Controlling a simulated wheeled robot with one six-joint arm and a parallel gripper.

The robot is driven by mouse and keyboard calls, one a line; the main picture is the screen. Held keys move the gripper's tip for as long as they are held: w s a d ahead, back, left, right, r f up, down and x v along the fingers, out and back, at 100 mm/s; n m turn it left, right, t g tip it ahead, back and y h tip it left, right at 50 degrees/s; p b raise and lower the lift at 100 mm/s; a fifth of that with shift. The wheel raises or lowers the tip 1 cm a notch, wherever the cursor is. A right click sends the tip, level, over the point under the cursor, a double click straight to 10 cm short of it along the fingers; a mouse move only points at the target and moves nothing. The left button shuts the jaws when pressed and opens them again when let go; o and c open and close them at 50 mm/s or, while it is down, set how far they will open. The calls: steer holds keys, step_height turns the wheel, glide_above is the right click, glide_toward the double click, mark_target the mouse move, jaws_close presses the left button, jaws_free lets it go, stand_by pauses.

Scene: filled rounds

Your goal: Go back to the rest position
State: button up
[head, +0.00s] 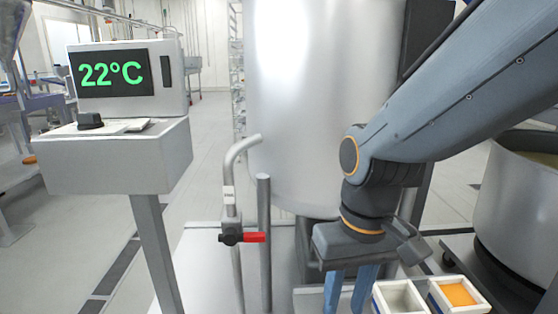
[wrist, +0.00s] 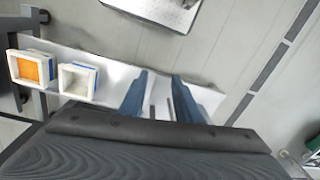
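My gripper (head: 349,290) hangs at the end of my arm in the lower middle of the head view, pointing down. Its two blue fingers are apart, with nothing seen between them. In the wrist view the fingers of my gripper (wrist: 160,98) also stand apart over a pale surface. To the right of the fingers in the head view are a white box that looks empty (head: 402,296) and a box with orange contents (head: 458,293). Both boxes show in the wrist view, the empty one (wrist: 78,82) and the orange one (wrist: 35,68).
A large steel tank (head: 320,110) stands behind my gripper. A pipe with a red valve handle (head: 252,237) rises left of it. A display reading 22°C (head: 112,73) stands on a pedestal (head: 115,158) at the left. An open round vessel (head: 515,205) is at the right.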

steer(key=d+r+m+p, duration=0.2)
steer(key=d+r+p, duration=0.5)
steer(key=p, duration=0.7)
steer(key=shift+d+r+h+p, duration=0.25)
steer(key=shift+d+h+p, duration=0.1)
steer(key=shift+d, duration=0.25)
steer(key=shift+c, duration=0.2)
